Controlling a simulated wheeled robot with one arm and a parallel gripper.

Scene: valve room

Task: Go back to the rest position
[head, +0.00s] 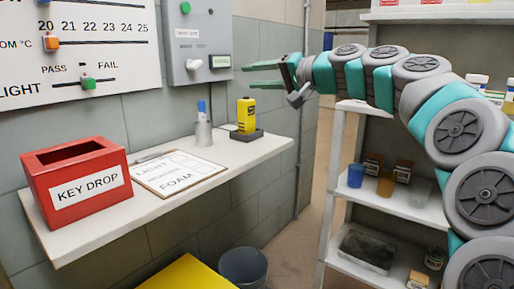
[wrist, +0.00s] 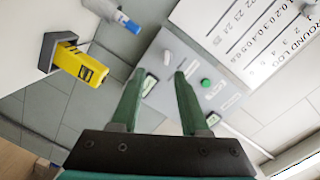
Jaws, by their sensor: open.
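My gripper (head: 268,76) is open and empty in the head view. It is held in the air above the right end of the white wall shelf, to the right of the grey switch panel. In the wrist view its two green fingers (wrist: 158,100) are spread apart, with the grey panel (wrist: 207,75) beyond them. My arm reaches in from the right side of the head view.
The shelf (head: 240,152) holds a red key drop box (head: 78,180), a clipboard (head: 178,172), a cup with a marker (head: 203,130) and a yellow device (head: 246,115) in a dark stand. A shelving rack (head: 335,190) stands below my arm. A bin (head: 243,268) is on the floor.

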